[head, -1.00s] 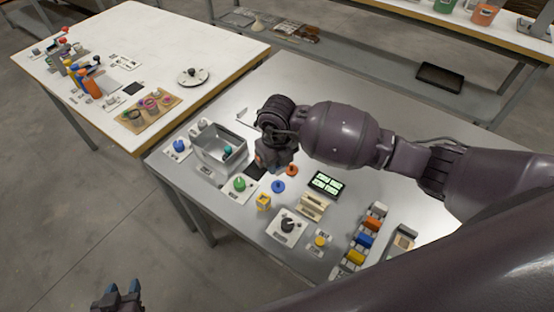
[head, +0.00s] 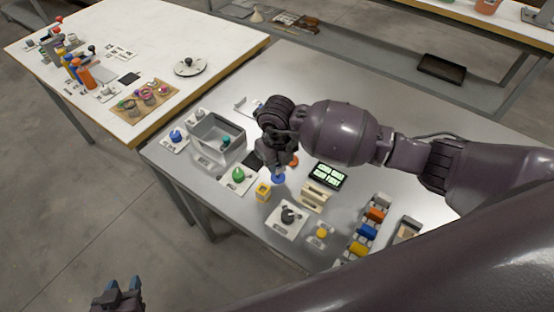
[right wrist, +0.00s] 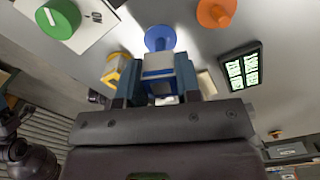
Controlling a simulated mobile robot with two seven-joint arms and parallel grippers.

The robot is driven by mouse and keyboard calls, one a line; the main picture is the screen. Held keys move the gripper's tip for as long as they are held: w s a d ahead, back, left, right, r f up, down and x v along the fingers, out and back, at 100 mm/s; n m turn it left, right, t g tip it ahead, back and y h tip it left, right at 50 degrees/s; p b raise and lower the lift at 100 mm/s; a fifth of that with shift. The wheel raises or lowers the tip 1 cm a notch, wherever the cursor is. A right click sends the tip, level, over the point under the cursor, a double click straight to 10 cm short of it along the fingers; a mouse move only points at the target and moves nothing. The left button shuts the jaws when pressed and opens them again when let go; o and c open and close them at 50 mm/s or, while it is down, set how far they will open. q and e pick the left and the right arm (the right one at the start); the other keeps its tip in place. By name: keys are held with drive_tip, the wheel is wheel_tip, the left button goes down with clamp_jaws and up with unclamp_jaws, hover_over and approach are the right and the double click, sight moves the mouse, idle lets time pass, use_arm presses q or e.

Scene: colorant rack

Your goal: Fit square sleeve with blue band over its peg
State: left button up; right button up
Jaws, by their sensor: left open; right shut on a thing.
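My right gripper (right wrist: 157,82) is shut on the square sleeve with the blue band (right wrist: 158,65), a white block with blue on it. In the head view the right gripper (head: 279,160) points down over the table and mostly hides the sleeve. The blue peg (right wrist: 158,38), with a round base, stands just beyond the sleeve in the wrist view; it also shows right below the gripper in the head view (head: 278,179). The sleeve appears apart from the peg; the exact gap is unclear. My left gripper (head: 118,289) is open and empty at the lower left, off the table.
A yellow square piece (head: 263,192), a green knob (head: 238,174) and an orange round piece (head: 293,161) stand close around the blue peg. A display (head: 328,175) lies to the right, a grey metal bin (head: 217,140) to the left.

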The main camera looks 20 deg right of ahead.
drive_tip(key=shift+f+b, duration=0.55)
drive_tip(key=shift+f, duration=0.5)
drive_tip(key=shift+f+b, duration=0.5)
drive_tip(key=shift+f, duration=0.45)
drive_tip(key=o, duration=1)
drive_tip(key=shift+r, duration=0.15)
wheel_tip(320, 180, up, 11)
drive_tip(key=shift+f+p, duration=0.15)
drive_tip(key=shift+p, duration=0.3)
